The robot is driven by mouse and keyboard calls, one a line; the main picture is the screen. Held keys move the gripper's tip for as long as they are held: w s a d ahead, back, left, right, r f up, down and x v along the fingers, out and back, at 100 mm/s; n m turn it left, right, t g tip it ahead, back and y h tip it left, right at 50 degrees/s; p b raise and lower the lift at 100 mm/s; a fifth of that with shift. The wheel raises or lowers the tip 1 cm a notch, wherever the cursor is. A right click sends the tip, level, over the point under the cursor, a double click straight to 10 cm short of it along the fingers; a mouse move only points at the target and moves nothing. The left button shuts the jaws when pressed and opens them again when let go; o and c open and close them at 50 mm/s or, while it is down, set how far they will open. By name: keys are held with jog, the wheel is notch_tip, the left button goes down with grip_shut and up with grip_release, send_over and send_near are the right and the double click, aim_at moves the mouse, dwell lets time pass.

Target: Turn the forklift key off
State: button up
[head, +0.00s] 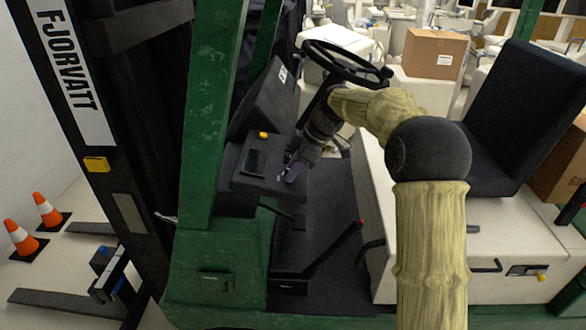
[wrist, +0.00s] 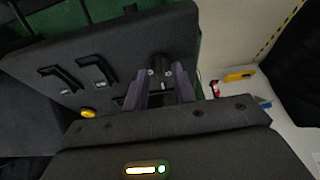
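The forklift's dark dash panel (head: 240,165) stands left of the steering wheel (head: 345,62), and it fills the upper left of the wrist view (wrist: 50,60). My gripper (head: 288,168) is at the right side of this panel. In the wrist view, its two purple-grey fingers (wrist: 160,82) stand apart and point at the panel. A small dark fitting with pale metal spots (wrist: 158,72) shows between the fingertips; it looks like the key and its switch. I cannot tell whether a finger touches it or which way the key is turned.
Two dark switches (wrist: 78,72) and a yellow button (wrist: 88,113) are on the panel left of the fingers. A green post (head: 212,110) stands left of the panel. The black seat (head: 520,115) is at the right. Two orange cones (head: 46,210) stand at far left.

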dwell(0.3)
jog(key=v, duration=1.7)
jog(key=shift+d, duration=0.15)
jog(key=s+d+f+m+t+h, duration=0.1)
jog(key=s+f+m+h, duration=0.1)
jog(key=s+f+m, duration=0.3)
jog(key=s+d+f+m+h, duration=0.1)
jog(key=s+f+m, duration=0.25)
jog(key=f, duration=0.45)
jog(key=s+d+f+m+h, duration=0.1)
jog(key=s+d+f+m, duration=0.1)
jog(key=s, duration=0.4)
jog(key=s+d+f+m+t, duration=0.1)
jog(key=s+d+f+m, duration=0.1)
jog(key=s+f+m, duration=0.2)
jog(key=s+d+f+m+h, duration=0.1)
jog(key=s+d+f+m, duration=0.2)
jog(key=s+f, duration=0.3)
jog(key=shift+s+h, duration=0.3)
jog(key=shift+s, duration=0.85)
